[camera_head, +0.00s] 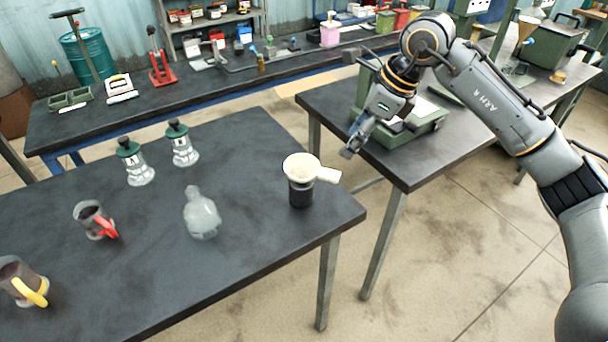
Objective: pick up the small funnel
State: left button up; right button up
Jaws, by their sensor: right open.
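A cream funnel (300,165) with a stubby side handle pointing right sits on top of a dark cylindrical container (300,194) near the right end of the front black table (250,150). My right gripper (350,150) is open and empty. In the picture it shows just above and to the right of the funnel's handle, apart from it, with its fingers pointing down and left. My left gripper is out of view.
A clear bottle (202,215), two green-topped bottles (135,165) and mugs with red (95,222) and yellow handles (22,283) stand on the front table. A second table (440,165) bears a green machine (415,130). An orange funnel (527,28) shows at the far right.

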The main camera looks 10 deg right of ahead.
aim_at(327, 172)
jog(key=p+x, duration=0.2)
jog(key=x, duration=0.6)
jog(key=shift+w+f, duration=0.15)
jog(key=shift+f, duration=0.05)
jog(key=shift+a+f+p, duration=0.15)
jog(key=shift+f+p, duration=0.05)
jog(key=shift+p, duration=0.1)
jog(key=x, duration=0.1)
jog(key=p+x, duration=0.2)
jog(key=shift+w+f, duration=0.3)
jog(key=shift+w, duration=0.05)
jog(key=shift+w+a+f, duration=0.15)
jog(key=shift+a+f, duration=0.05)
jog(key=shift+f, duration=0.3)
grip_shut()
